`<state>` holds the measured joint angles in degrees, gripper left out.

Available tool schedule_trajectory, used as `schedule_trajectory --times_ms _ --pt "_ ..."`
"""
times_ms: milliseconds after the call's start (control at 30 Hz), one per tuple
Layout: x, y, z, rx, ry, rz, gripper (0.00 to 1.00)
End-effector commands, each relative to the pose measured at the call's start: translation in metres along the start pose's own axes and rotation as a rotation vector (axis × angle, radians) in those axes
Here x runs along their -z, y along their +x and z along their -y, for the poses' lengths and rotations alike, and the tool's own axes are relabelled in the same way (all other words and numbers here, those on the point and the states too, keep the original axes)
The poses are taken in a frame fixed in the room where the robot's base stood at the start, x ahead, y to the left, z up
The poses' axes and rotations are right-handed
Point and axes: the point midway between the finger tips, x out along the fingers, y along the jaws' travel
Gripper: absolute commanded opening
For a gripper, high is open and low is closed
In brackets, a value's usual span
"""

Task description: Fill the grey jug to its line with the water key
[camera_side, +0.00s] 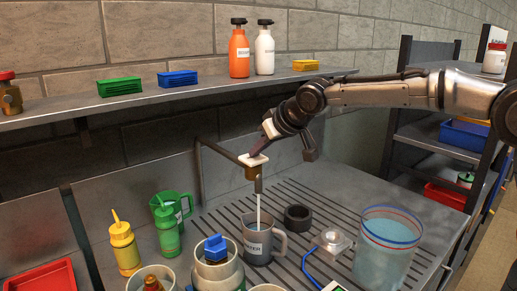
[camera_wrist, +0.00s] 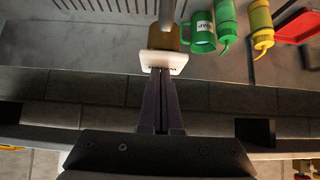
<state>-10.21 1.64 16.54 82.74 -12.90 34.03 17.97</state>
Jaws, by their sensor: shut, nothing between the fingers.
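The grey jug (camera_side: 257,247) stands upright on the ribbed drain surface under the tap spout (camera_side: 257,182). A thin pale stream of water (camera_side: 258,208) falls from the spout into the jug. The water level and the jug's line cannot be made out. The white water key (camera_side: 252,160) sits on top of the tap; it also shows in the wrist view (camera_wrist: 164,62). My gripper (camera_side: 259,148) is shut and empty, its fingertips at the key and seemingly touching it. In the wrist view my gripper (camera_wrist: 161,80) points at the key's near edge.
Green (camera_side: 167,232) and yellow (camera_side: 124,247) bottles stand left. A shelf (camera_side: 180,95) with bottles runs behind.

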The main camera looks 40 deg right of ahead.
Motion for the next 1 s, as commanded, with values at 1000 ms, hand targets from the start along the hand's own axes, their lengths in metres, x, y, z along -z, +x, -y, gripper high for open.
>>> schedule_trajectory --times_ms 1000 --pt "-0.004 0.002 0.001 -0.003 -0.002 0.035 0.00"
